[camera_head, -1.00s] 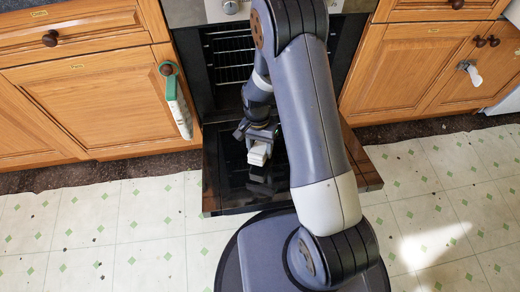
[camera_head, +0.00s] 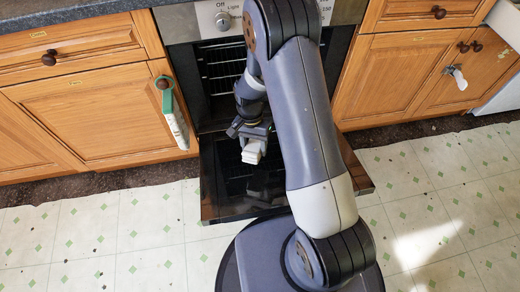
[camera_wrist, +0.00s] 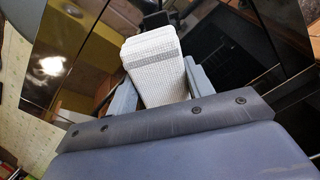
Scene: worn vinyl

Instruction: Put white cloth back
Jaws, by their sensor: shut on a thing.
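The white cloth (camera_head: 252,153) is a small folded block below my gripper in the head view. It also shows in the wrist view (camera_wrist: 155,75), with a woven texture and a grey band across it. My gripper (camera_head: 252,143) points down and is shut on the cloth, one finger on each side of it in the wrist view. Gripper and cloth are over the open, dark oven door (camera_head: 222,205), apart from its surface as far as I can tell. Part of the door is hidden by my arm.
The oven (camera_head: 220,75) stands open with racks inside. A green-topped white item (camera_head: 177,122) hangs from the left cupboard knob, and a white item (camera_head: 460,79) hangs at the right cupboard. Wooden cupboards flank the oven. The tiled floor (camera_head: 110,235) is clear at left.

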